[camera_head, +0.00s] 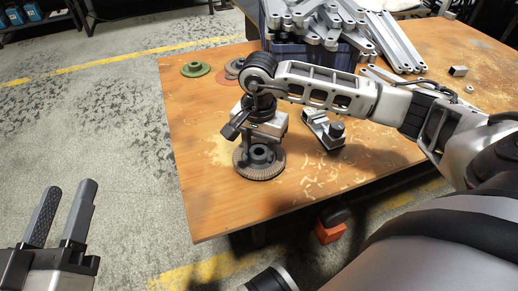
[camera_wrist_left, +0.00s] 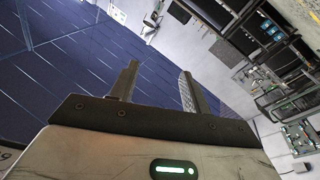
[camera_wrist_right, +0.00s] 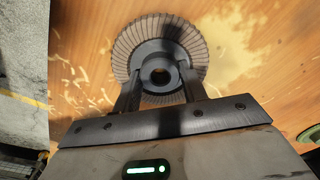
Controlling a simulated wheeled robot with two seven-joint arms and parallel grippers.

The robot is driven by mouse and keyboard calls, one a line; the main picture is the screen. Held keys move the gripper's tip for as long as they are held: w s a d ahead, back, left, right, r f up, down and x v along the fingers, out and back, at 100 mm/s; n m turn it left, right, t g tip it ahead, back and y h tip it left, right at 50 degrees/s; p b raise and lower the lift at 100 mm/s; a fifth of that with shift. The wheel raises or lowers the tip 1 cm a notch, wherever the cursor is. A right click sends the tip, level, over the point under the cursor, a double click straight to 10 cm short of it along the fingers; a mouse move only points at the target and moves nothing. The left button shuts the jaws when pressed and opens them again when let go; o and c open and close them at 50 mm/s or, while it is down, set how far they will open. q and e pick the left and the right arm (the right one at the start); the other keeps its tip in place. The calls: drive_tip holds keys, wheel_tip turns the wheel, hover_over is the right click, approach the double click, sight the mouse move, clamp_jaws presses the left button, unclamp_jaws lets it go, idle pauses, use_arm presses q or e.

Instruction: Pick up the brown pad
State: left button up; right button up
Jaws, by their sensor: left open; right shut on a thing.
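The brown pad (camera_head: 259,174) is a round, pleated grey-brown disc with a dark hub, near the left front edge of the wooden table. It also shows in the right wrist view (camera_wrist_right: 124,47), flat side facing the camera. My right gripper (camera_head: 261,150) points down over it. Its fingers (camera_wrist_right: 158,92) are shut on the dark hub, one on each side. Whether the pad touches the table or is slightly raised, I cannot tell. My left gripper (camera_head: 66,186) is open and empty, off the table at the far left; its fingers also show in the left wrist view (camera_wrist_left: 158,82).
A green disc (camera_head: 196,69), a flat reddish-brown disc (camera_head: 226,81) and a grey ring lie at the table's back left. A dark blue crate (camera_head: 298,54) heaped with metal brackets stands behind my right arm. A metal clamp-like part (camera_head: 323,131) lies right of the pad.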

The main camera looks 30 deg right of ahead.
sight(258, 153)
drive_tip(key=r+p, duration=0.1)
drive_tip(key=r, duration=0.2)
drive_tip(key=shift+s+a+r+p, duration=0.1)
drive_tip(key=shift+a+r+p, duration=0.1)
drive_tip(key=shift+r+p, duration=0.15)
drive_tip(key=shift+s+a+r+p, duration=0.3)
drive_tip(key=shift+a+r, duration=0.05)
drive_tip(key=shift+r, duration=0.15)
drive_tip(key=shift+s+a+r+p, duration=0.25)
drive_tip(key=shift+s+a+r, duration=0.1)
drive_tip(key=shift+r, duration=0.15)
use_arm(q)
drive_tip(key=shift+s+a+f+n+g+y+p, duration=0.15)
drive_tip(key=shift+s+f+g+y+p, duration=0.3)
drive_tip(key=shift+f, duration=0.4)
drive_tip(key=shift+s+f+n+g+y+p, duration=0.1)
drive_tip(key=shift+s+f+g+y+p, duration=0.15)
drive_tip(key=shift+f+g+y+p, duration=0.4)
drive_tip(key=shift+s+a+f+n+g+y+p, duration=0.15)
drive_tip(key=shift+s+f+g+y+p, duration=0.3)
drive_tip(key=shift+f, duration=0.55)
use_arm(e)
drive_tip(key=s+a+r, duration=0.6)
drive_tip(key=s+a, duration=0.1)
drive_tip(key=a, duration=0.2)
drive_tip(key=shift+s+r, duration=0.3)
drive_tip(key=shift+s, duration=0.05)
use_arm(q)
drive_tip(key=shift+w, duration=0.1)
